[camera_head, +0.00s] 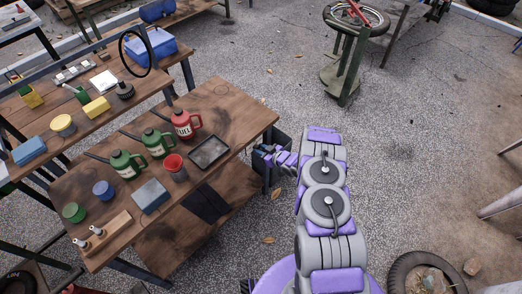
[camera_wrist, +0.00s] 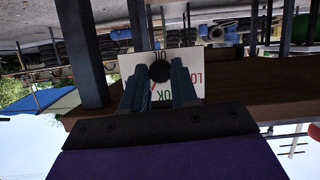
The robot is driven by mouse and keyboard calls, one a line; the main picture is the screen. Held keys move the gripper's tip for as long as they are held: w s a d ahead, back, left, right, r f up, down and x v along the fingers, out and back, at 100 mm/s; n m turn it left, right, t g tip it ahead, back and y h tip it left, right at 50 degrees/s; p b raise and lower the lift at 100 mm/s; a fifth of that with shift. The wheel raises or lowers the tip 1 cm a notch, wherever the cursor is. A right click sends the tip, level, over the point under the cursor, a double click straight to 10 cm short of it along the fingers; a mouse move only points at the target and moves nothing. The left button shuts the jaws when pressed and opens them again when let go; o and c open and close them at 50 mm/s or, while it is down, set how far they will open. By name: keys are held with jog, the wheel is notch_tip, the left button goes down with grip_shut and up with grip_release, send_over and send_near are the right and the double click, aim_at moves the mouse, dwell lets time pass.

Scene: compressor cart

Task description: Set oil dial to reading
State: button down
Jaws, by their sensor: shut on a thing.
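The oil dial (camera_wrist: 191,58) is a white plate with the letters OIL, LO and OK, seen inverted in the wrist view. Its round black knob (camera_wrist: 160,70) sits at the plate's middle. My gripper (camera_wrist: 159,90) has its two blue fingers on either side of the knob, shut on it. The fingers hide part of the plate, and I cannot read where the dial points. In the head view my gripper (camera_head: 264,150) is at a dark box (camera_head: 278,170) at the right end of the wooden table; the dial's face is hidden there.
A green stand (camera_head: 345,70) with a wheel is at the back. A tire (camera_head: 425,272) lies at lower right. Gravel ground around my arm is mostly clear.

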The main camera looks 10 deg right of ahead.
jog(key=shift+r+n+p, duration=0.1)
jog(key=shift+n+p, duration=0.2)
jog(key=shift+p, duration=0.4)
jog(key=n+h+p, duration=0.1)
jog(key=p, duration=0.1)
jog(key=shift+s+a+r+t+p, duration=0.1)
jog(key=shift+a+t+p, duration=0.05)
jog(key=shift+t+p, duration=0.2)
jog(key=n+t+h+p, duration=0.1)
jog(key=n+p, duration=0.1)
jog(key=p, duration=0.2)
jog(key=shift+f, duration=0.2)
jog(key=shift+n, duration=0.3)
jog(key=c, duration=0.9)
grip_release()
jog(key=shift+o, duration=0.2)
jog(key=shift+f, duration=0.1)
jog(key=shift+s, duration=0.1)
jog(key=p+v, duration=0.3)
jog(key=v, duration=1.4)
jog(key=shift+s, duration=0.15)
